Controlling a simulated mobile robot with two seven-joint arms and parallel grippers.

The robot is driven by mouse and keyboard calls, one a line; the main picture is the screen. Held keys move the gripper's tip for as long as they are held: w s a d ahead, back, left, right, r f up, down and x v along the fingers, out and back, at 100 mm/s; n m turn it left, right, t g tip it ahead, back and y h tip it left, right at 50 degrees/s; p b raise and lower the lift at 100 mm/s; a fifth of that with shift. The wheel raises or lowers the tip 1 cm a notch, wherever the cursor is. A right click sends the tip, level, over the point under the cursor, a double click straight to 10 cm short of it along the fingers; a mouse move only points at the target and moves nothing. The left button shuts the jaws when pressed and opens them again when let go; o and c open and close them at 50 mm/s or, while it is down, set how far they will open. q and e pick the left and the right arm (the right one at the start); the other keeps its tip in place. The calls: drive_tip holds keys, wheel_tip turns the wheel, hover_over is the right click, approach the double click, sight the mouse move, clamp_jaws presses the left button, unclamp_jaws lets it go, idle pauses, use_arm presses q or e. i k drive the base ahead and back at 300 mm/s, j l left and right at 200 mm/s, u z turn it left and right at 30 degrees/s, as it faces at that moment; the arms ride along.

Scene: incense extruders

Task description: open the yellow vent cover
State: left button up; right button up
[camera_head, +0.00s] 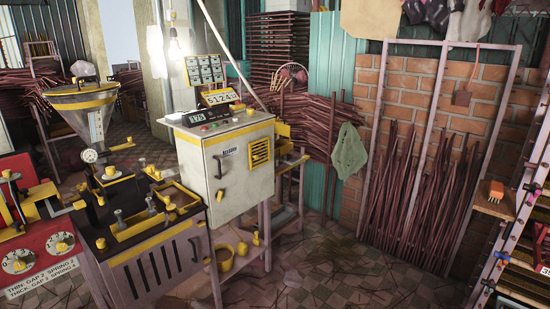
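The yellow vent cover (259,152) is a small square louvred panel on the upper right of the front face of a pale metal control cabinet (235,190). It looks flush with the cabinet face, though it is small in the view. A dark handle (219,169) sits on the same face to its left, below a small label. Neither of my grippers shows in this view.
A black and yellow extruder bench (160,262) with a funnel hopper (80,97) stands left of the cabinet, beside a red dial panel (40,258). Incense stick bundles lean on the brick wall. A shelf rack (510,235) stands right. The tiled floor (350,270) between is mostly open.

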sight(256, 157)
drive_tip(key=i+l+u, duration=0.25)
drive_tip(key=i+l, duration=0.35)
drive_tip(key=i+l+u, duration=0.15)
drive_tip(key=i+l, duration=0.2)
drive_tip(key=i+l+u, duration=0.1)
drive_tip(key=i+l, duration=0.25)
drive_tip(key=i+l+u, duration=0.15)
drive_tip(key=i+l, duration=0.2)
drive_tip(key=i+l+u, duration=0.1)
drive_tip(key=i+l, duration=0.2)
drive_tip(key=l, duration=0.2)
drive_tip(key=i+l+u, duration=0.15)
drive_tip(key=l, duration=0.3)
drive_tip(key=i+l+u, duration=0.1)
drive_tip(key=i+l, duration=0.25)
drive_tip(key=l, duration=0.15)
